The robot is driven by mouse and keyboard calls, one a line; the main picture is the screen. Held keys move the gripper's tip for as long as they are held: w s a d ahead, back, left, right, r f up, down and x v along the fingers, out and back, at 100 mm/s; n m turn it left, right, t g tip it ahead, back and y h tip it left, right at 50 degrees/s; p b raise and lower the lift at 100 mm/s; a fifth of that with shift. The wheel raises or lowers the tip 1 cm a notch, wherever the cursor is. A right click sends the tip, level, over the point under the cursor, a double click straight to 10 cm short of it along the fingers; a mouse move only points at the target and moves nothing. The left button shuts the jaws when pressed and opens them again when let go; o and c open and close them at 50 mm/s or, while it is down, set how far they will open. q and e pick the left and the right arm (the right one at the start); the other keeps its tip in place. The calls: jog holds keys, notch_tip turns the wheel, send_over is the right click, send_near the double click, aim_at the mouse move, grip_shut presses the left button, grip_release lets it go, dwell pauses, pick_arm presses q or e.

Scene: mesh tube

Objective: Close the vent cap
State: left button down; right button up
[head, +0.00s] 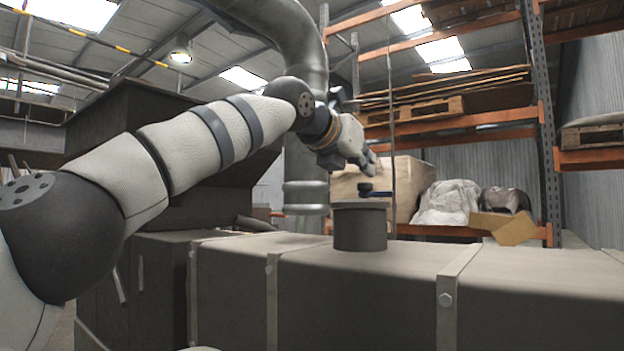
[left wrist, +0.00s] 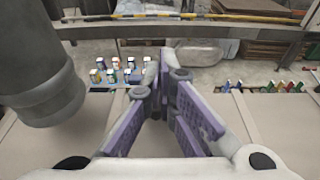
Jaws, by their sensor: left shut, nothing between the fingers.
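A short dark round vent (head: 360,230) stands upright on top of the long grey box-shaped duct (head: 350,285) in the head view. A small dark blue piece with a round knob (head: 366,188), perhaps the vent cap or its handle, shows just above the vent's rim. I cannot tell whether it touches the rim. My left gripper (head: 368,162) is above this piece and apart from it in the picture. In the left wrist view its purple-padded fingers (left wrist: 165,78) are shut with nothing between them. The vent cap cannot be made out there. My right gripper is not in view.
A thick grey pipe (head: 306,185) stands behind the duct. Metal straps with bolts (head: 446,300) cross the duct. Orange-beamed shelves (head: 470,122) with pallets and a white sack (head: 447,202) are behind. Several small cartons (left wrist: 110,75) show beyond the fingers in the left wrist view.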

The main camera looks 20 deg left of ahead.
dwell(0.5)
pick_arm(q)
jog(key=v, duration=1.2)
